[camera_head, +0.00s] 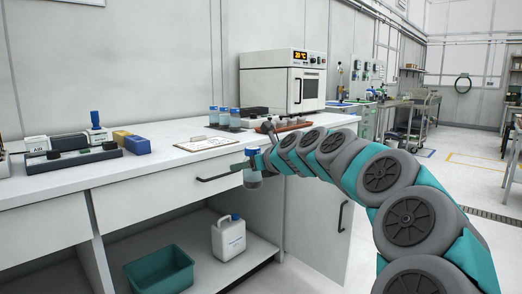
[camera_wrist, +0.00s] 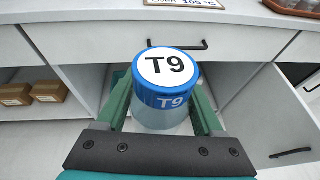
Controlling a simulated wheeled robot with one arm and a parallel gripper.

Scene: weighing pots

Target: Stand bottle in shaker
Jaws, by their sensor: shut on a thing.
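A bottle (camera_wrist: 166,75) with a blue cap and a white label marked T9 is between the fingers of my gripper (camera_wrist: 160,105) in the wrist view. My gripper is shut on it. In the head view the same bottle (camera_head: 253,168) hangs upright in front of the bench drawers, below the bench top, with some brownish contents low in it. My gripper (camera_head: 247,164) holds it near its cap. I cannot clearly pick out the shaker; a low dark unit (camera_head: 254,113) stands on the bench beside the oven, partly hidden behind my arm.
A white oven (camera_head: 284,82) stands at the back. A rack unit (camera_head: 72,157) is at left. A teal bin (camera_head: 160,272) and a white jug (camera_head: 228,238) sit on the lower shelf. A drawer handle (camera_head: 219,173) juts out.

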